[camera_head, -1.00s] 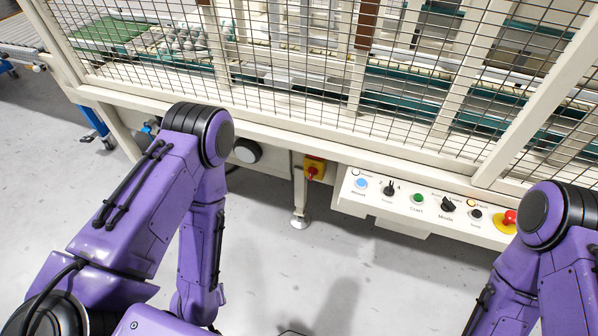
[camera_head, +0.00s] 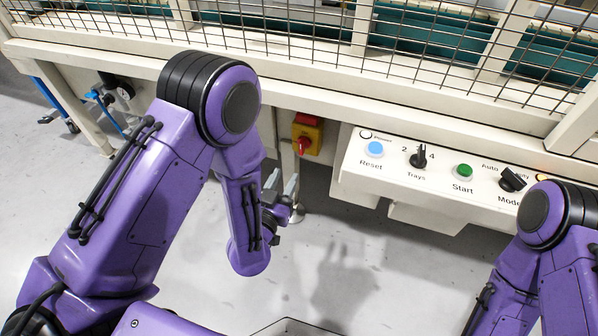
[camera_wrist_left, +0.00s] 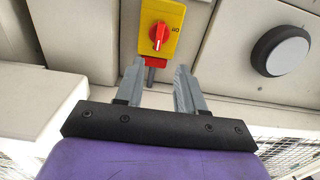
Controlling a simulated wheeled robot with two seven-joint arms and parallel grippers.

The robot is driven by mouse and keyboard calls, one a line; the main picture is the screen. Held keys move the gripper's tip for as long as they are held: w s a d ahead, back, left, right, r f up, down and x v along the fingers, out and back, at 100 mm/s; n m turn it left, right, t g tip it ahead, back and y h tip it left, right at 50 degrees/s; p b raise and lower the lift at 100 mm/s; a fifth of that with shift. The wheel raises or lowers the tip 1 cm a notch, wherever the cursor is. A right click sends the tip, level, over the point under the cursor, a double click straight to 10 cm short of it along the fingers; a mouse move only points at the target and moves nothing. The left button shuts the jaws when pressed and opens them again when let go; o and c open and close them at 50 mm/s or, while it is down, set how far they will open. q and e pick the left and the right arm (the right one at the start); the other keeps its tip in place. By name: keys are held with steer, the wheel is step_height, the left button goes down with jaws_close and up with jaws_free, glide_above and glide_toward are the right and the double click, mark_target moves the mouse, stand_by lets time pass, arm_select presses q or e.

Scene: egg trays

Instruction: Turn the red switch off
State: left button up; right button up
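The red switch (camera_head: 303,145) is a red rotary knob on a yellow box (camera_head: 309,128) fixed to the machine frame, left of the control panel. In the left wrist view the red knob (camera_wrist_left: 159,35) sits on its yellow plate (camera_wrist_left: 174,13), just beyond my fingertips and between their lines. My left gripper (camera_head: 282,184) is below and a little left of the switch. In the left wrist view the left gripper (camera_wrist_left: 158,72) has its fingers apart with nothing between them. My right gripper is out of view; only my right arm shows.
The control panel (camera_head: 400,195) has a blue reset button (camera_head: 375,149), a green start button (camera_head: 463,171) and black knobs. A wire-mesh guard (camera_head: 300,35) runs above. In the wrist view a round black-and-white fitting (camera_wrist_left: 281,51) is right of the switch. Grey floor lies open below.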

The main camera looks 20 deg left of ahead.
mark_target(300, 147)
arm_select(q)
steer(key=w, duration=1)
steer(key=shift+w+d+r, duration=0.15)
steer(key=shift+w+d, duration=0.1)
steer(key=shift+w, duration=0.1)
jaws_close()
